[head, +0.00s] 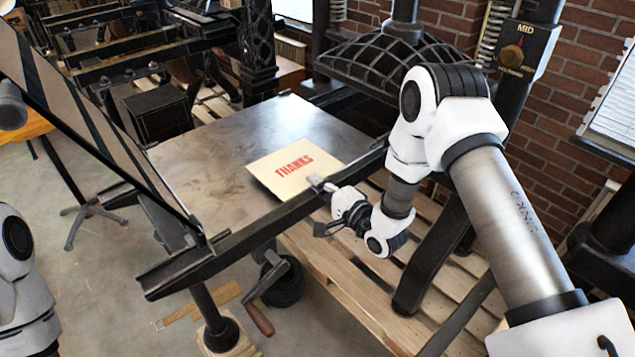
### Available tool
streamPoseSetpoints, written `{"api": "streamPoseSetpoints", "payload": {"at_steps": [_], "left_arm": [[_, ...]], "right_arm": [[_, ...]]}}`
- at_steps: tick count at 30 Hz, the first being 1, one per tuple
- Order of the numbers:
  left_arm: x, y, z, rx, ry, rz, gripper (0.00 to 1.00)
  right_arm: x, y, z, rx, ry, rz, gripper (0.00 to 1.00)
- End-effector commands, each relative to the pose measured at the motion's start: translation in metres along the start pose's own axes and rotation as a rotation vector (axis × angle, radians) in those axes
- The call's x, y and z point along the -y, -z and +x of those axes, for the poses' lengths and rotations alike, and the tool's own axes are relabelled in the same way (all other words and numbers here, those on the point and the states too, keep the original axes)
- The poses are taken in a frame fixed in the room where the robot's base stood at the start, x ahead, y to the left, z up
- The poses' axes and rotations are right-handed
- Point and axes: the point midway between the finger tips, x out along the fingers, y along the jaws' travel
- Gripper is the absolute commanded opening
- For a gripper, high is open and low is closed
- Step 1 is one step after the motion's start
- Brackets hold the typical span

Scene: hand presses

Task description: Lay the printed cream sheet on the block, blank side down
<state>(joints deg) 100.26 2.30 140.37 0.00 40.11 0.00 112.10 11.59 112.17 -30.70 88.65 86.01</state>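The cream sheet (290,168) lies on the dark metal press bed with its red "THANKS" print facing up. I see no separate block; whether one is under the sheet is hidden. My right gripper (319,207) is at the front right edge of the bed, with its two fingers spread apart. Its upper finger is close to the sheet's near right corner; I cannot tell whether it touches. No sheet shows between the fingers.
The press bed (215,160) is bare around the sheet, with a dark rail (240,243) along its front. A hinged frame (95,115) stands tilted up at the left. The ribbed platen (385,62) hangs behind. A crank handle (258,318) sticks out below.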

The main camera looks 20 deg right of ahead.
Motion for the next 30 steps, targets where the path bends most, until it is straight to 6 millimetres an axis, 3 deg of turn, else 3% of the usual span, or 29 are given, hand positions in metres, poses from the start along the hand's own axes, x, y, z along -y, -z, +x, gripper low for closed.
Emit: {"api": "streamPoseSetpoints", "payload": {"at_steps": [9, 12, 19, 21, 30], "left_arm": [[0.0000, 0.0000, -0.0008, 0.000, 0.000, 0.000, 0.40], [0.0000, 0.0000, -0.0007, 0.000, 0.000, 0.000, 0.40], [0.0000, 0.0000, -0.0007, 0.000, 0.000, 0.000, 0.40], [0.0000, 0.0000, -0.0007, 0.000, 0.000, 0.000, 0.40], [0.0000, 0.0000, -0.0006, 0.000, 0.000, 0.000, 0.40]], "right_arm": [[0.0006, 0.0001, -0.0001, 0.000, 0.000, 0.000, 0.00], [0.0006, 0.0001, -0.0001, 0.000, 0.000, 0.000, 0.34], [0.0003, 0.0000, -0.0002, 0.000, -0.001, 0.000, 0.35], [0.0002, 0.0000, -0.0002, 0.000, -0.001, 0.000, 0.43], [0.0001, 0.0000, -0.0002, 0.000, -0.002, 0.000, 0.43]]}}
